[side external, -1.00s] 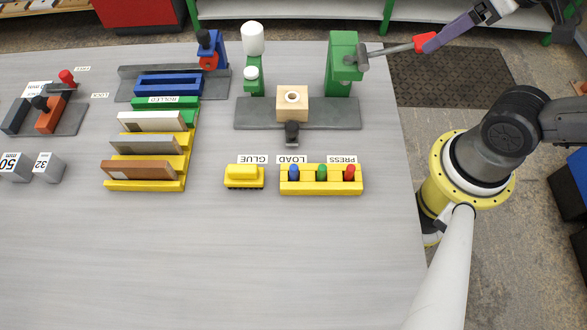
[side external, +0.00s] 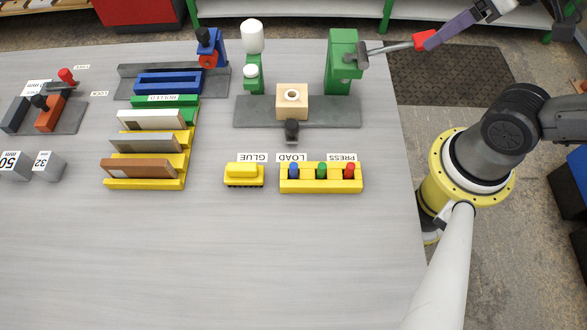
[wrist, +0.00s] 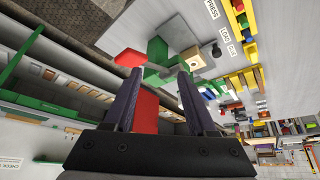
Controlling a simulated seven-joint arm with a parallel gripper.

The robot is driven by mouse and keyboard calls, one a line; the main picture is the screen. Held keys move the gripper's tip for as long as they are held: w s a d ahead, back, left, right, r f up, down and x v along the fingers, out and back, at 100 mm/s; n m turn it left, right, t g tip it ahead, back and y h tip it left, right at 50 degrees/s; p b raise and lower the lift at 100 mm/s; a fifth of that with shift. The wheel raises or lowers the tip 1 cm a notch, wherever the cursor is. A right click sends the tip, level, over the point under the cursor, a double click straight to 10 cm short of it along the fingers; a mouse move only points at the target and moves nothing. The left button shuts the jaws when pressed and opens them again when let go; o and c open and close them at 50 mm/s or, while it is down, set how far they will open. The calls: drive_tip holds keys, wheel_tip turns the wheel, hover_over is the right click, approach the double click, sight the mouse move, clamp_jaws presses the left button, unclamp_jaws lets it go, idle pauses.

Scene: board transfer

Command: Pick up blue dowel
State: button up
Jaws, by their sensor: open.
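The blue dowel (side external: 294,171) stands in the left slot of a yellow holder (side external: 320,187), beside a green dowel (side external: 321,171) and a red dowel (side external: 349,171). The holder also shows at the top right of the wrist view (wrist: 240,14), small. My gripper (side external: 450,30) is at the upper right of the side view, by the red handle (side external: 427,41) of the green press, far from the blue dowel. In the wrist view its two purple fingers (wrist: 160,85) are apart. A red shape shows between them; I cannot tell whether it is touched.
The green press (side external: 341,65) and a wooden block (side external: 292,101) stand on a grey base behind the holder. A yellow glue car (side external: 244,177) is left of the holder. A stepped rack (side external: 145,186) with several boards stands farther left. The front of the table is clear.

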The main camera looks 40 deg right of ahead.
drive_tip(key=w+a+r+n, duration=0.2)
drive_tip(key=w+r+n, duration=0.1)
drive_tip(key=w+n, duration=0.2)
drive_tip(key=n+g, duration=0.6)
drive_tip(key=n, duration=0.5)
hover_over(293, 166)
drive_tip(key=f, duration=1.9)
drive_tip(key=shift+w+a+f, duration=0.15)
drive_tip(key=shift+a+f, duration=0.05)
drive_tip(key=shift+d+f, duration=0.15)
drive_tip(key=shift+f, duration=1.25)
drive_tip(key=shift+d+f, duration=0.1)
drive_tip(key=shift+f, duration=1.25)
clamp_jaws()
